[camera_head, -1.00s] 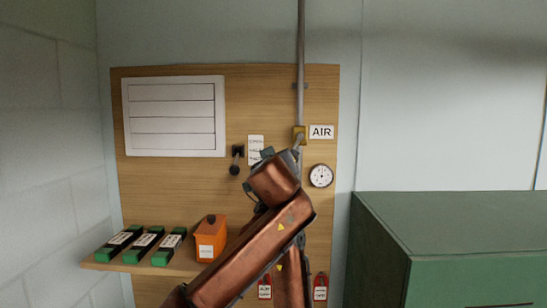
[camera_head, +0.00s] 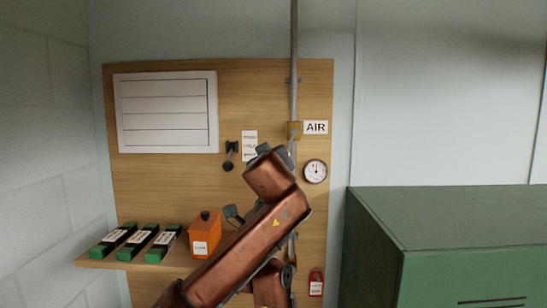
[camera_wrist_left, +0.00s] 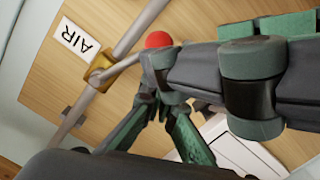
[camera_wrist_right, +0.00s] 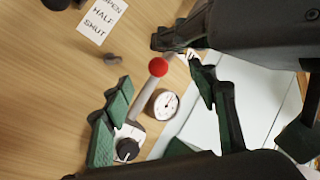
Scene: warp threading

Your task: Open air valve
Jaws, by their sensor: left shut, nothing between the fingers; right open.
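The air valve has a brass body (camera_head: 294,130) on the vertical pipe, left of the AIR label (camera_head: 316,127). In the left wrist view, a grey lever runs from the brass body (camera_wrist_left: 103,74) towards a red ball knob (camera_wrist_left: 158,40). My left gripper (camera_wrist_left: 150,92) is shut and empty, its fingertips close beside the knob; contact cannot be told. In the right wrist view, my right gripper (camera_wrist_right: 158,76) is open, with the red knob (camera_wrist_right: 158,67) in the gap between its fingertips as seen. In the head view, my copper arm hides the knob and most of the fingers.
A gauge (camera_head: 315,171) sits right of the pipe. An OPEN/HALF/SHUT label (camera_wrist_right: 101,18) is nearby. A shelf (camera_head: 92,262) holds an orange box (camera_head: 204,239) and several green-ended blocks. A green cabinet (camera_head: 450,220) stands at right. My two grippers are close together.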

